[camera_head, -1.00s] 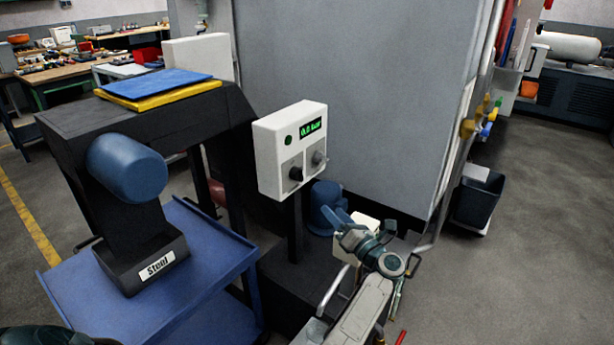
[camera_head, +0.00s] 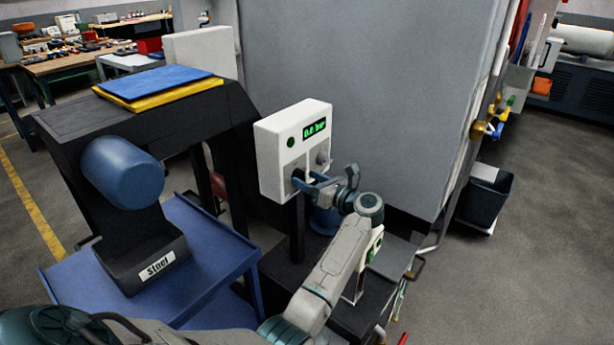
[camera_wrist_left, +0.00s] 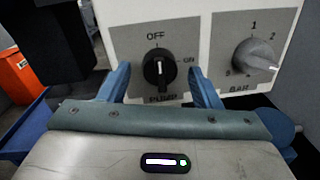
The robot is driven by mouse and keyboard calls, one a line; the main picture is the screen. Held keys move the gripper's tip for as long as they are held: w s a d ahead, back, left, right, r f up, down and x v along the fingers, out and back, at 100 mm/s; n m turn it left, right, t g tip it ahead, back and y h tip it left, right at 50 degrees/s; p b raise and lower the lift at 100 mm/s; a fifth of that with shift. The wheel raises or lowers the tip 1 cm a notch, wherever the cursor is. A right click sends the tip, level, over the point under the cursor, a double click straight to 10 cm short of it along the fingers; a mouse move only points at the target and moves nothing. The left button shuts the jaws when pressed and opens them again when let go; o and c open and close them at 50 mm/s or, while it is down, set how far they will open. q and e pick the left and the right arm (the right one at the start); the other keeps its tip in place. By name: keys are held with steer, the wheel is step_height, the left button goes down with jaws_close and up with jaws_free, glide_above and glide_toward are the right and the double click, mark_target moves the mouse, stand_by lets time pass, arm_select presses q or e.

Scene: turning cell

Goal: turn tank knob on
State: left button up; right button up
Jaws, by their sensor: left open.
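A white control box (camera_head: 268,160) shows a green "0.0 bar" display in the head view. The left wrist view shows its black knob (camera_wrist_left: 158,68) with OFF above and ON to the right. The knob's white mark points up to OFF. My left gripper (camera_head: 309,185) is open at the box front. In the wrist view its blue fingers (camera_wrist_left: 160,85) stand left and right of the black knob, with gaps visible. In the head view the gripper partly hides this knob. My right gripper is not in view.
A grey numbered BAR knob (camera_wrist_left: 255,58) sits right of the black knob, close to my right-hand finger. A large grey cabinet (camera_head: 390,90) stands behind.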

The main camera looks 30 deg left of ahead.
arm_select(q)
steer(key=shift+w+a, duration=0.1)
steer(key=shift+a, duration=0.35)
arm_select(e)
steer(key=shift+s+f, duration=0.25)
arm_select(q)
steer(key=shift+c, duration=0.2)
steer(key=c, duration=1)
steer(key=shift+o, duration=0.2)
